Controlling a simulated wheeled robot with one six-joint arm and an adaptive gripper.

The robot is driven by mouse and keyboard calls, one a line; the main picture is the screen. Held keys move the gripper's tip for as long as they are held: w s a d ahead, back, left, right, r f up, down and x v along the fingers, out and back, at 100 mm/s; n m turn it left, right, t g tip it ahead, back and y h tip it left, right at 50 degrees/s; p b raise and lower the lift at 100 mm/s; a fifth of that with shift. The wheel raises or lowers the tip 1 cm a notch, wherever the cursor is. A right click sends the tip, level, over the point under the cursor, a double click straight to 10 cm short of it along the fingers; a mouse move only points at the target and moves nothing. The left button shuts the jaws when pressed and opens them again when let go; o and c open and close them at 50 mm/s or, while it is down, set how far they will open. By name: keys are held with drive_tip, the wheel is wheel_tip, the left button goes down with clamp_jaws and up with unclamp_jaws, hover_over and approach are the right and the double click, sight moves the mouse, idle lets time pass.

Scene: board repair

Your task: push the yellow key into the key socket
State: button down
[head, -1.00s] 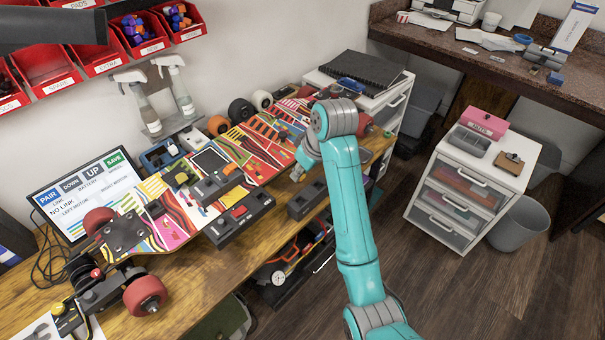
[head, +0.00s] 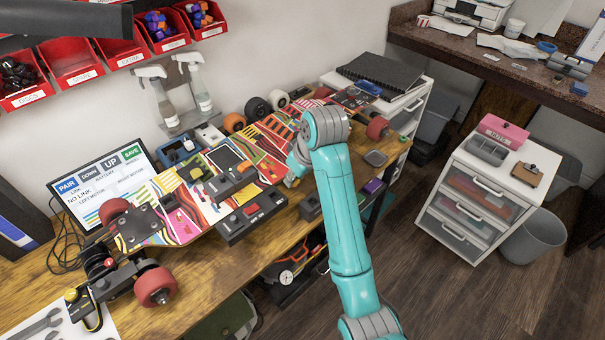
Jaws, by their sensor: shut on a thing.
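The longboard (head: 182,213) lies along the bench with its coloured deck up and its wheels at both ends. My gripper (head: 291,181) is low over the bench, just off the deck's front edge, right of the black module with a red part (head: 250,215). My arm hides most of it. It is shut, with only a small yellowish bit at its tip, which looks like the yellow key. The key's shape and whether it touches anything cannot be made out. I cannot pick out the key socket for certain.
A small black box (head: 310,208) sits at the bench's front edge beside my arm. A screen (head: 100,185) reading "NO LINK" stands behind the board at left. Spray bottles (head: 160,100) and red bins (head: 75,62) are at the back. A white drawer unit (head: 470,200) stands right.

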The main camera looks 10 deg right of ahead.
hover_over(272, 194)
drive_tip(key=s, duration=0.1)
drive_tip(key=shift+s+d, duration=0.1)
drive_tip(key=shift+d, duration=0.35)
drive_tip(key=shift+r, duration=0.1)
idle(0.4)
drive_tip(key=shift+f, duration=1.75)
idle(3.0)
drive_tip(key=c, duration=0.6)
unclamp_jaws()
drive_tip(key=shift+r, duration=1)
